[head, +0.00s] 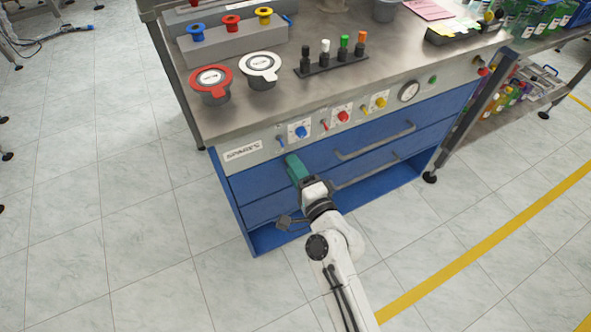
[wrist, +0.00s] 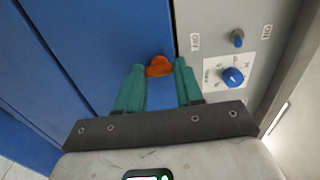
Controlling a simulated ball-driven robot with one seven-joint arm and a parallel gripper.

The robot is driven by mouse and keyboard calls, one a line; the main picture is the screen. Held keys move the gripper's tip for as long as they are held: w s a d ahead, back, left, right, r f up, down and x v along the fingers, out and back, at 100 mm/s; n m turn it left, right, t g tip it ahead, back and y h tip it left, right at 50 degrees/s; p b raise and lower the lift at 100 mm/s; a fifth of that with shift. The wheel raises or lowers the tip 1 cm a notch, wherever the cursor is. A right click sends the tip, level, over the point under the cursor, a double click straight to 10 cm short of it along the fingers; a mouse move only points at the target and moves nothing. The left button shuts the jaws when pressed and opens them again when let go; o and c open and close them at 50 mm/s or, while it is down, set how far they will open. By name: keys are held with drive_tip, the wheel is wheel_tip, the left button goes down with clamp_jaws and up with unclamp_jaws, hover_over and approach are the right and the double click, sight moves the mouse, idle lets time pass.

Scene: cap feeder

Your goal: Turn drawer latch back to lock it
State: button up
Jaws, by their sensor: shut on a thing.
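The orange drawer latch (wrist: 160,66) shows in the wrist view on the blue drawer front (wrist: 85,45), close to its edge with the grey panel. My gripper (wrist: 159,72) has its two teal fingers on either side of the latch and is shut on it. In the head view my gripper (head: 294,166) is at the upper left of the blue drawer unit, below the grey control panel, and it hides the latch. The drawers (head: 375,140) look closed. The exact turn of the latch is hard to tell.
A blue knob (wrist: 233,77) and a small toggle (wrist: 237,38) sit on the grey panel beside my gripper. Long drawer handles (head: 366,172) stick out to the right. The bench top (head: 330,100) overhangs above. The floor (head: 150,230) in front is clear.

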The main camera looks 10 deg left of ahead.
idle(0.3)
drive_tip(key=o, duration=1)
drive_tip(key=shift+o, duration=0.2)
drive_tip(key=b+v, duration=0.1)
drive_tip(key=v, duration=0.9)
drive_tip(key=shift+s+d, duration=0.25)
drive_tip(key=shift+s, duration=0.1)
